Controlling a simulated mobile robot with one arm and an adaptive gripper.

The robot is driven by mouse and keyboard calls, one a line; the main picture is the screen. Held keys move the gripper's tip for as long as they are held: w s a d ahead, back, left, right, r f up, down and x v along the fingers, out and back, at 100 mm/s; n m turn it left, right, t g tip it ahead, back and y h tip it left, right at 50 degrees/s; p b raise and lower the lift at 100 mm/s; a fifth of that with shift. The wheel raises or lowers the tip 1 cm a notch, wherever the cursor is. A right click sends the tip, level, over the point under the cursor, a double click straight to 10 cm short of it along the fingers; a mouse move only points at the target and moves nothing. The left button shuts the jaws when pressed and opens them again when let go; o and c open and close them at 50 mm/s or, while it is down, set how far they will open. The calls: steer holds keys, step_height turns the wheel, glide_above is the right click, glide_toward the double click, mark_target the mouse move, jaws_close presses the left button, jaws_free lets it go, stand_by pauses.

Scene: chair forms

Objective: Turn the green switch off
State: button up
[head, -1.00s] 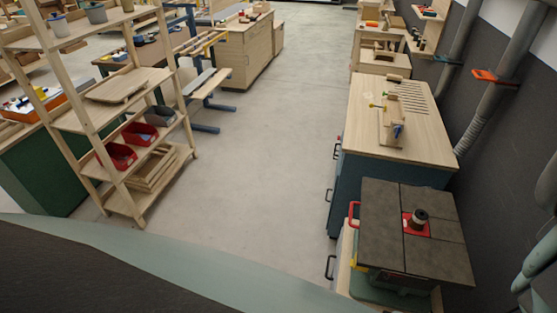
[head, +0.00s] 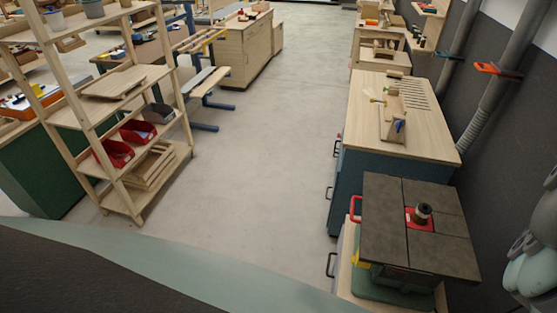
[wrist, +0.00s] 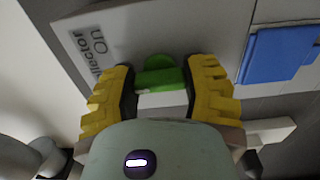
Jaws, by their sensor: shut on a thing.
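The green switch (wrist: 160,78) is in the upper middle of the wrist view, on a grey panel. It has a rounded green part at the top and a green bar below it. My gripper (wrist: 163,72) has its yellow ridged fingers on either side of the switch and is shut on it. A label plate (wrist: 95,45) left of the switch reads "On" and part of a word ending in "llector". The switch and my gripper do not show in the head view.
A blue panel (wrist: 278,52) sits right of the switch. In the head view, a machine with a dark top (head: 390,215) stands at lower right, before a wooden-topped bench (head: 365,120). A wooden shelf (head: 85,125) is at left. The floor (head: 260,160) between is clear.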

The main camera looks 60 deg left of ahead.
steer(key=shift+w+a, duration=0.1)
steer(key=o, duration=1.2)
steer(key=m+p, duration=0.2)
steer(key=m, duration=0.1)
steer(key=shift+r+p, duration=0.25)
steer(key=shift+p, duration=0.1)
steer(key=m+p, duration=0.1)
steer(key=m, duration=0.1)
steer(key=shift+f+m, duration=0.1)
steer(key=shift+m, duration=0.3)
steer(key=shift+f+m+p, duration=0.15)
steer(key=shift+m+p, duration=0.25)
steer(key=shift+m, duration=0.8)
steer(key=shift+m, duration=0.3)
